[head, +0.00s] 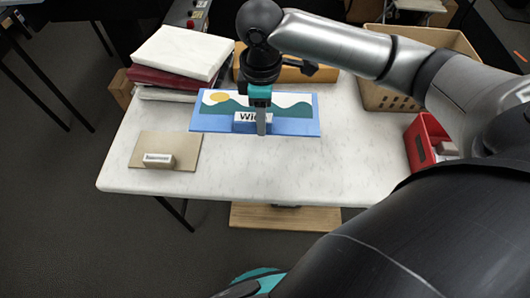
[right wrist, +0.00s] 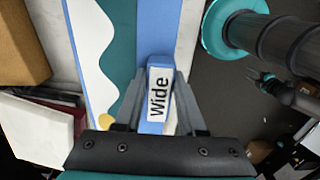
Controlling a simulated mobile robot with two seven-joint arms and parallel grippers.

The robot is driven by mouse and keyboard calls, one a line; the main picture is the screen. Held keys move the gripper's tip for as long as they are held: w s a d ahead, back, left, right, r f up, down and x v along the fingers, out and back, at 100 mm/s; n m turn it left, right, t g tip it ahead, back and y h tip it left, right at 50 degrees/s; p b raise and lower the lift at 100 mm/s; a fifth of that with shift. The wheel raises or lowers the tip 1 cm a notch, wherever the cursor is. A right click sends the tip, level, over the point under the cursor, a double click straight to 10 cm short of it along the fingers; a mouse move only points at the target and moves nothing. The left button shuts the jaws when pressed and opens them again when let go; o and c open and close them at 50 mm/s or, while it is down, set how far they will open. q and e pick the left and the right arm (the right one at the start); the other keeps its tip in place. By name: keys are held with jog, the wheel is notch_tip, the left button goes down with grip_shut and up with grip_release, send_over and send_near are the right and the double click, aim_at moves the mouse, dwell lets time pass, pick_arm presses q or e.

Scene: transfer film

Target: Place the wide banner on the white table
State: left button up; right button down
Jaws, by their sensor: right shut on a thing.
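The wide banner (head: 222,124) is a blue board with teal hills, a white sky and a yellow sun. My right gripper (head: 261,123) is shut on its blue grip block, which carries the label "Wide". In the right wrist view the block (right wrist: 157,95) sits between the two fingers. The banner is over the back middle of the white table (head: 290,175); whether it touches the top I cannot tell.
A tan board (head: 186,143) with a small labelled block lies at the table's left. Stacked white and red packs (head: 183,52) stand at the back left. A tan crate (head: 395,97) is at the back right, a red bin (head: 420,150) at the right. The table's front middle is clear.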

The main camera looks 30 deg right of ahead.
notch_tip(320, 180, down, 17)
jog(key=b, duration=0.5)
jog(key=shift+f, duration=0.15)
jog(key=c, duration=0.5)
grip_release()
notch_tip(320, 180, up, 12)
jog(key=p, duration=0.4)
